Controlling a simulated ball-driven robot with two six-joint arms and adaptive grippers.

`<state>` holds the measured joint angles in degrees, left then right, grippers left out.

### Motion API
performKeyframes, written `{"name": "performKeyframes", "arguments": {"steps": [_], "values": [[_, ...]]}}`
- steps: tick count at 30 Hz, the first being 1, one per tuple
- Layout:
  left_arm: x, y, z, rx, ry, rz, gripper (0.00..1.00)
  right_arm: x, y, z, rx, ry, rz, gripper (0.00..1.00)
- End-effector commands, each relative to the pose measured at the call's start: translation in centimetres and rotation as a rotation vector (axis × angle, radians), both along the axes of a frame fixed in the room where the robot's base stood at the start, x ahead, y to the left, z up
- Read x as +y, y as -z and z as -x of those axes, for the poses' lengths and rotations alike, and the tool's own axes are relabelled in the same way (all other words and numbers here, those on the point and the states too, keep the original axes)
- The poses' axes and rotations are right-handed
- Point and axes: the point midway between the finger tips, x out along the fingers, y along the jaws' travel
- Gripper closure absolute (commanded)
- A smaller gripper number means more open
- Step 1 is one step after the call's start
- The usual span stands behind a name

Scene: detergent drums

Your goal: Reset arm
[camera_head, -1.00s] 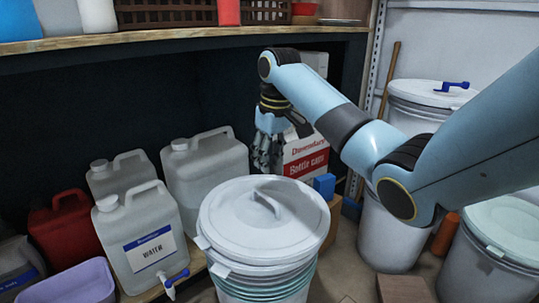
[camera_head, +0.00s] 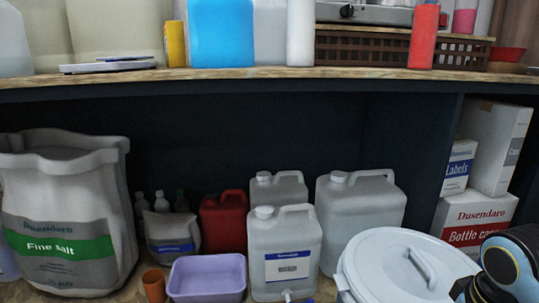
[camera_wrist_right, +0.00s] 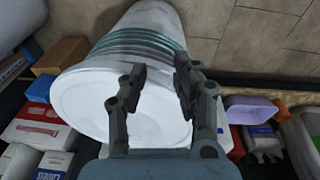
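The white lidded drum (camera_head: 385,275) stands at the lower right of the head view, with a raised handle on its lid. My right arm comes in at the bottom right corner of that view, and its gripper is mostly cut off there. In the right wrist view my right gripper (camera_wrist_right: 157,88) is open and empty, its two dark fingers spread in front of the white drum (camera_wrist_right: 95,107). No contact with the drum can be made out. The stacked green-grey rims show along the drum's side. My left gripper is in neither view.
A water jug (camera_head: 285,250), a larger jug (camera_head: 362,215), a red canister (camera_head: 224,222), a lilac basin (camera_head: 207,278) and a salt sack (camera_head: 65,225) stand under the wooden shelf (camera_head: 270,78). Boxes (camera_head: 475,217) are at the right.

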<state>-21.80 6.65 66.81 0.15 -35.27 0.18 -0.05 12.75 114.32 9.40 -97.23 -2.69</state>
Motion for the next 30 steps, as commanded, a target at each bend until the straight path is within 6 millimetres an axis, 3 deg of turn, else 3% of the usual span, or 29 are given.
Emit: {"name": "performKeyframes", "arguments": {"steps": [1,6,19,20,30], "values": [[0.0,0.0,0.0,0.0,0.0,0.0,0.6,0.7,0.3,2.6,-0.001,-0.002,0.001,0.71],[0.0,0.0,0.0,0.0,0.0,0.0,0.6,2.0,-0.2,8.4,-0.012,0.006,0.007,0.71],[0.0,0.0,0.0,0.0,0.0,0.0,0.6,3.5,-3.6,17.6,-0.032,0.042,0.018,0.71],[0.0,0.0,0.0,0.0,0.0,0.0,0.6,3.5,-3.4,17.8,-0.031,0.044,0.019,0.71],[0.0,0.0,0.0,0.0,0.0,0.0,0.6,2.3,6.3,17.4,0.007,0.051,0.025,0.71]]}}
